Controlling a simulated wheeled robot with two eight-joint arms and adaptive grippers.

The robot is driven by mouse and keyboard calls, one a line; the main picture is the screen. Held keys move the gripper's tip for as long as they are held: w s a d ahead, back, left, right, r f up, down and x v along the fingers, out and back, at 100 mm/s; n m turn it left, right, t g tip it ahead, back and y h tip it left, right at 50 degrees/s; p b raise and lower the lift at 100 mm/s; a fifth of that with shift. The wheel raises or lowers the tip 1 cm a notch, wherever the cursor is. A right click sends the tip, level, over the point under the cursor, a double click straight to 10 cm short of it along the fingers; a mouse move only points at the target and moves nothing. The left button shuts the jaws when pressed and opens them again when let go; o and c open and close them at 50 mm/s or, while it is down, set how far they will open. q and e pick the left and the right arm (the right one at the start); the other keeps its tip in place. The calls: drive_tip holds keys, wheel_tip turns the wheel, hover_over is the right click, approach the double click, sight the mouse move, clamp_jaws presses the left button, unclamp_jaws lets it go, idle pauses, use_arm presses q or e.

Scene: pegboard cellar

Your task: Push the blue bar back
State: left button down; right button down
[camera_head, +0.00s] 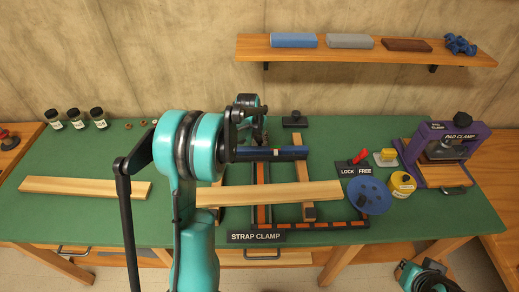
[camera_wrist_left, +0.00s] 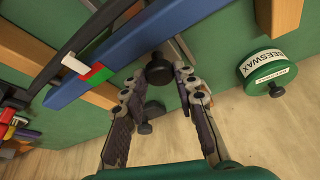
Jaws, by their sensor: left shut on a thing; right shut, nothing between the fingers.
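The blue bar (camera_head: 288,154) lies crosswise over the strap clamp frame, behind the long light wooden strip. Its left part is hidden by my left arm. In the left wrist view the blue bar (camera_wrist_left: 128,52) runs diagonally, with white, red and green marks. My left gripper (camera_head: 260,138) is at the bar, near its middle. In the left wrist view, its fingers (camera_wrist_left: 160,82) stand on either side of a black knob (camera_wrist_left: 158,68) by the bar's edge and are shut on it. My right gripper (camera_head: 432,280) is low at the bottom right, away from the bench, shut and empty.
The STRAP CLAMP label (camera_head: 256,237) is at the front of the frame. A wooden strip (camera_head: 290,194) crosses it. The LOCK/FREE lever (camera_head: 360,157), blue disc (camera_head: 369,196), yellow tin (camera_head: 402,184) and purple pad clamp (camera_head: 452,150) stand right. A black block (camera_head: 294,120) is behind.

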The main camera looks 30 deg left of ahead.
use_arm(q)
drive_tip(key=shift+w+a, duration=0.3)
drive_tip(key=shift+w, duration=0.2)
drive_tip(key=c, duration=1.2)
unclamp_jaws()
drive_tip(key=shift+r, duration=0.1)
drive_tip(key=v, duration=1.1)
drive_tip(key=shift+s+r, duration=0.15)
drive_tip(key=shift+r, duration=0.25)
drive_tip(key=shift+d, duration=0.1)
